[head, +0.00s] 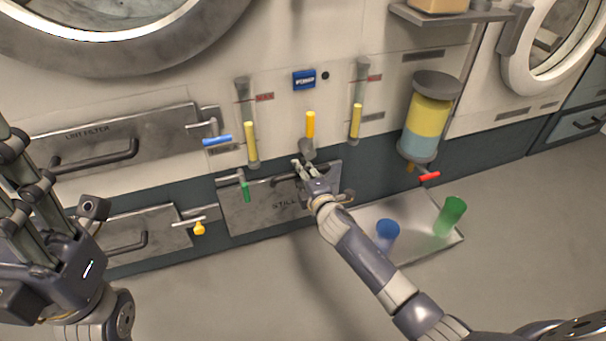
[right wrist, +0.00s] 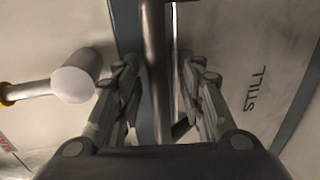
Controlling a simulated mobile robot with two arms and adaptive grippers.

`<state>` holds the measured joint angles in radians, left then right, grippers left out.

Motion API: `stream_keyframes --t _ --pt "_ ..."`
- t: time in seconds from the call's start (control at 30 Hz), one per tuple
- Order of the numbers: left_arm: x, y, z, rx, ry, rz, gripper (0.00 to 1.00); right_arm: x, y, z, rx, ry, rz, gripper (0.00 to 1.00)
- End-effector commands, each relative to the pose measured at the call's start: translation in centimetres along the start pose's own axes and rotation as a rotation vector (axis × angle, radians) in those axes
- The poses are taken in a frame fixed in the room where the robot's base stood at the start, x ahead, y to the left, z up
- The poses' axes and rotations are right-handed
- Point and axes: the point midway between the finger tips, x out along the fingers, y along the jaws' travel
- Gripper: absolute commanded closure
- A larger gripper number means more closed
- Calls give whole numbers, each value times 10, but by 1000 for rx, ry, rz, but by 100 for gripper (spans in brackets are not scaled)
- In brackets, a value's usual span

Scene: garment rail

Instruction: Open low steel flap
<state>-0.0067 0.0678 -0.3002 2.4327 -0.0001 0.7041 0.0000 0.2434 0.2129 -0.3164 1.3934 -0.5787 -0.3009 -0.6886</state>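The low steel flap marked STILL (head: 245,212) is set in the dark lower band of the wall, at the middle of the head view. Part of its face shows at the right of the right wrist view (right wrist: 275,75). Its dark bar handle (head: 284,178) runs between the fingers of my right gripper (head: 303,170); the bar (right wrist: 155,70) is upright in the wrist view. The right fingers stand apart on both sides of it, with a visible gap. My left gripper (head: 25,180) is at the left edge, away from the flap, its fingertips not clear.
A LINT FILTER flap (head: 110,140) and another low flap (head: 150,235) lie left. A green-handled lever (head: 245,190) sits at the STILL flap's upper left. A tray (head: 415,215) with a blue cup (head: 387,232) and a green cup (head: 452,212) is on the floor to the right.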

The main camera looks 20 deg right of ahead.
Motion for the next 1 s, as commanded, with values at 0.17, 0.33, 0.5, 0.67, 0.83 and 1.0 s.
stream_keyframes --t 0.17,0.33,0.5,0.67,0.83,1.0 --pt "0 0 0 0 0 0 60 0 0 0 0 0 0 82" --pt "0 0 0 0 0 0 60 0 0 0 0 0 0 100" --pt "-1 0 0 -1 -1 0 60 -1 -1 0 1 0 3 100" --pt "-7 1 3 0 -9 1 60 -6 -5 -1 3 0 26 100" --pt "6 2 -6 8 58 18 60 -17 -14 0 4 0 84 100" --pt "12 5 -11 13 100 36 60 -33 -22 3 -4 1 135 100"
